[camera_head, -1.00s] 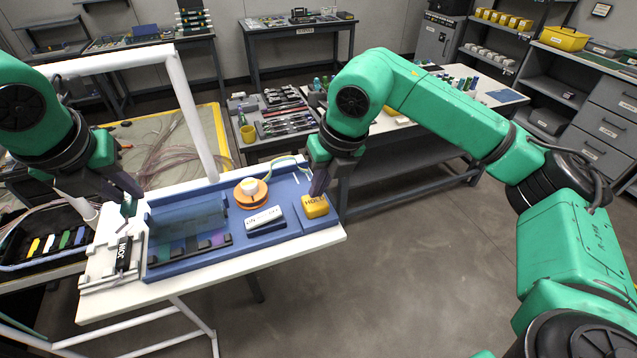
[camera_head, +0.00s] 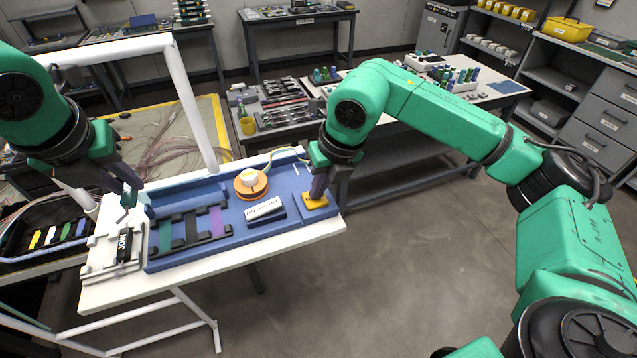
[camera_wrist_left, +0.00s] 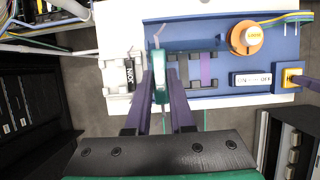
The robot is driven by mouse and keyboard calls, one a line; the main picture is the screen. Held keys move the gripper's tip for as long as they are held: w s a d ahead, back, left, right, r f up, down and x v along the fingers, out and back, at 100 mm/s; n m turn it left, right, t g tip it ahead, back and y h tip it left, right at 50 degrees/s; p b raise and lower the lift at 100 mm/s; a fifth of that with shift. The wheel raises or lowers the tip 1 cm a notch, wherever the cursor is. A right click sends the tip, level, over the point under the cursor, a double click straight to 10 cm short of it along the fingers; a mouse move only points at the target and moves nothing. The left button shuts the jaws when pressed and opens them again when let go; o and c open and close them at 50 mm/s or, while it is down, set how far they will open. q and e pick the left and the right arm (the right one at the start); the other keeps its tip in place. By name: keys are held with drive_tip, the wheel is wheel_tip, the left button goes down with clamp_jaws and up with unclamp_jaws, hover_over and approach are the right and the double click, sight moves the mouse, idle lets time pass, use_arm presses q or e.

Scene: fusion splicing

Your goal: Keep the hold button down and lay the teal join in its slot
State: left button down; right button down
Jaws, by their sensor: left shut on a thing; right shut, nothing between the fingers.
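My left gripper (camera_head: 128,190) is shut on the teal join (camera_wrist_left: 160,80), above the left end of the blue fixture. The join stands between the fingers in the left wrist view, and a little of it shows in the head view (camera_head: 127,203). The blue fixture (camera_head: 262,237) has dark-edged slots with a teal strip (camera_head: 165,237) at the left and a purple strip (camera_head: 216,221) at the right. The teal strip is mostly hidden by the gripper in the wrist view. My right gripper (camera_head: 317,194) is shut, empty, its tips on the yellow hold button (camera_head: 316,203), which sits low.
A black block (camera_head: 124,244) stands on the white plate left of the slots. An orange disc (camera_head: 250,184) and an on/off switch (camera_head: 264,208) lie between the slots and the button. A white frame post (camera_head: 190,105) rises behind the fixture.

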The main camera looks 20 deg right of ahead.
drive_tip(key=shift+f, duration=0.25)
use_arm(q)
hover_over(165, 233)
drive_tip(key=s, duration=0.2)
drive_tip(key=shift+w+f, duration=0.15)
drive_tip(key=shift+f, duration=2.1)
drive_tip(key=shift+w+f, duration=0.1)
drive_tip(key=shift+f, duration=2.15)
drive_tip(key=shift+f, duration=0.1)
drive_tip(key=shift+f, duration=0.8)
drive_tip(key=shift+f, duration=0.75)
drive_tip(key=c, duration=0.7)
unclamp_jaws()
drive_tip(key=shift+c, duration=0.3)
